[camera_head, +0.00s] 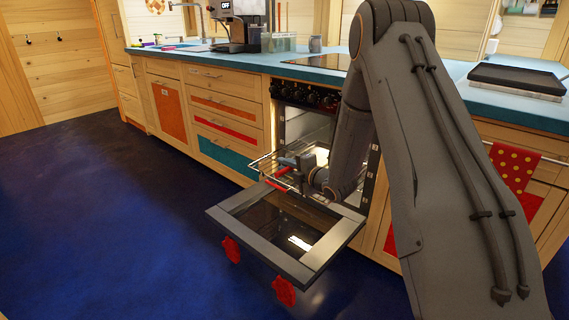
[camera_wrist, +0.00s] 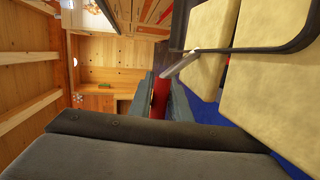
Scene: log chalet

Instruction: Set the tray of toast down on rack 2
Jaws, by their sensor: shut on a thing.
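In the wrist view, several pale toast slices (camera_wrist: 265,90) lie at the right inside a dark-rimmed tray (camera_wrist: 245,48). My gripper (camera_wrist: 163,95) is shut on a red part beside the tray, which a short metal piece appears to join to the rim. In the head view, my gripper (camera_head: 302,170) is low at the open oven (camera_head: 300,128), above the lowered door. A wire rack (camera_head: 262,166) sticks out of the oven around and behind the gripper. My arm hides much of the oven, and the toast cannot be made out there. I cannot tell the rack's number or whether the tray touches it.
The oven door (camera_head: 240,232) hangs open with two red pieces (camera_head: 284,290) at its front edge. A blue counter (camera_head: 285,68) runs above, with a coffee machine (camera_head: 238,22). A dark flat pan (camera_head: 515,78) lies at right. The blue floor (camera_head: 110,220) is clear at left.

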